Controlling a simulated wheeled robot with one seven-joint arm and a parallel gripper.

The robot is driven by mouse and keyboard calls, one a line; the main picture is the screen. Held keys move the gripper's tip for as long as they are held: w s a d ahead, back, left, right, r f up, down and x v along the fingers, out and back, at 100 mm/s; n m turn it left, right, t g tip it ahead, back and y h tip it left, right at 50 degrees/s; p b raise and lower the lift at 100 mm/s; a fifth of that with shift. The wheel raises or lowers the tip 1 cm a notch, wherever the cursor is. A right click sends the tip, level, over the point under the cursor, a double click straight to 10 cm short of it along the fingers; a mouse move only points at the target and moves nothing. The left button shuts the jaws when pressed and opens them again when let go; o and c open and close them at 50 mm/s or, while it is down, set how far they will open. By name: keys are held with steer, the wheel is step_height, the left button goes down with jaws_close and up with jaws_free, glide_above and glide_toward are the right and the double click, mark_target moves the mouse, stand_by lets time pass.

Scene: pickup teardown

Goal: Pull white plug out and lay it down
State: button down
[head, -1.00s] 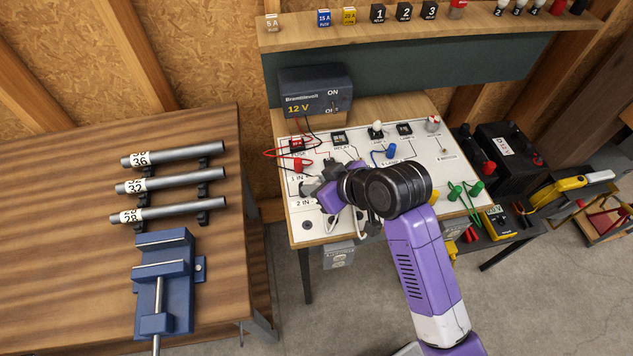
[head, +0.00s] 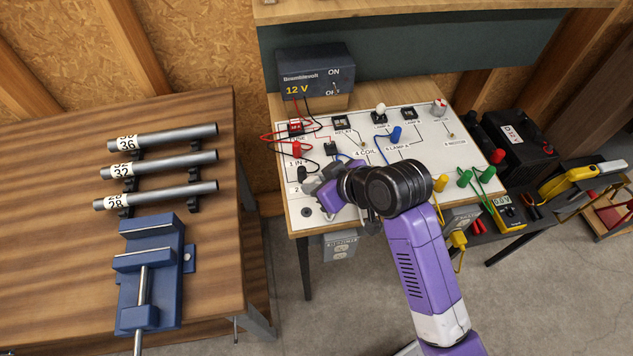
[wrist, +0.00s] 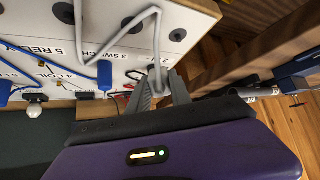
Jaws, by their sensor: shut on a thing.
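The white plug's white lead (wrist: 157,35) shows in the wrist view and runs down to between my fingertips. My gripper (wrist: 160,90) is shut on the white plug, which is mostly hidden by the fingers. In the head view my gripper (head: 310,192) is over the lower left part of the white circuit board (head: 430,150), near the 2 IN label. My wrist hides the plug there. I cannot tell whether the plug is still in its socket.
A red plug (head: 297,149) and a blue plug (head: 396,133) stand on the board. A 12 V supply (head: 315,77) is behind it. Green plugs (head: 464,178) are at the right. A bench with a blue vise (head: 150,270) and pipes stands left.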

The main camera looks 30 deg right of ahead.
steer(key=c, duration=1.1)
jaws_free()
steer(key=v, duration=0.7)
steer(key=shift+s+r, duration=0.3)
steer(key=shift+d, duration=0.1)
steer(key=w+d+r+m+t+h, duration=0.1)
steer(key=w+d+r+m+t, duration=0.1)
steer(key=w+r+t, duration=0.25)
steer(key=s+a+f+t, duration=0.1)
steer(key=s+a, duration=0.1)
steer(key=s, duration=1.3)
steer(key=s+a+f+m+h, duration=0.1)
steer(key=s+a, duration=0.1)
steer(key=s, duration=1.4)
steer(key=shift+s+f+t, duration=0.3)
steer(key=shift+f+t, duration=0.05)
